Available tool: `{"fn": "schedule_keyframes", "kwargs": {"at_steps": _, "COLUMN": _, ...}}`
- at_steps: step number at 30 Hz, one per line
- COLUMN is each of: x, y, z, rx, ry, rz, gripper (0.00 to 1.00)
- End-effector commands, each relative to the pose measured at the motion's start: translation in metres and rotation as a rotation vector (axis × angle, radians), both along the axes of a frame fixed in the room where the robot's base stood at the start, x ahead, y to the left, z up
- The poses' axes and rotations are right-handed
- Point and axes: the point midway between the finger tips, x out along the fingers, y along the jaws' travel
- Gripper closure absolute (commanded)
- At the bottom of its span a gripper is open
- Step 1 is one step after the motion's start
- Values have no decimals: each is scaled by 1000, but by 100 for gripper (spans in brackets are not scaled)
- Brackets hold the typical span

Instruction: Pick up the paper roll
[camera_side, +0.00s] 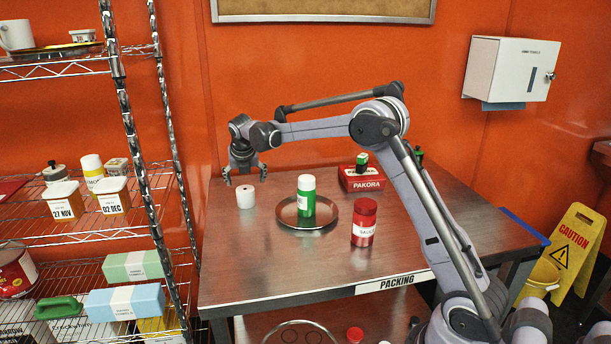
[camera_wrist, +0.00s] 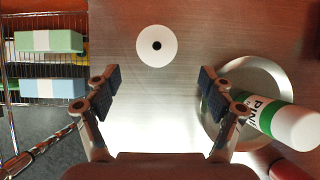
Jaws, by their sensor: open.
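The paper roll (camera_side: 245,197) is small, white and upright at the left end of the steel table. In the wrist view the paper roll (camera_wrist: 156,46) shows from above as a white disc with a dark core hole. My gripper (camera_side: 245,178) is open and empty, pointing down just above the roll in the side view. In the wrist view my gripper (camera_wrist: 160,82) has its two dark-padded fingers spread apart, and the roll lies beyond the fingertips, apart from both.
A green and white bottle (camera_side: 307,196) stands on a round metal tray (camera_side: 324,223) right of the roll. A red jar (camera_side: 364,222) and a red PAKORA box (camera_side: 362,180) stand further right. A wire shelf (camera_side: 90,236) is left of the table (camera_side: 255,270). The table's front left is clear.

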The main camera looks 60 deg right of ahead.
Motion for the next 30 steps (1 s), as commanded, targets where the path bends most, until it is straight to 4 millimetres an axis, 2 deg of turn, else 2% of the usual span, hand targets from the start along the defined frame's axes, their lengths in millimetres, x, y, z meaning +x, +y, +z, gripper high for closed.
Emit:
{"fn": "schedule_keyframes", "kwargs": {"at_steps": 7, "x": 13, "y": -13, "z": -31, "rx": 1, "ry": -2, "rz": -2, "gripper": 18}}
{"fn": "schedule_keyframes", "kwargs": {"at_steps": 14, "x": 18, "y": -17, "z": -44, "rx": 2, "ry": -3, "rz": -2, "gripper": 18}}
{"fn": "schedule_keyframes", "kwargs": {"at_steps": 24, "x": 34, "y": -28, "z": -79, "rx": 2, "ry": -3, "rz": -2, "gripper": 18}}
{"fn": "schedule_keyframes", "kwargs": {"at_steps": 30, "x": 37, "y": -30, "z": -87, "rx": 2, "ry": -3, "rz": -2, "gripper": 18}}
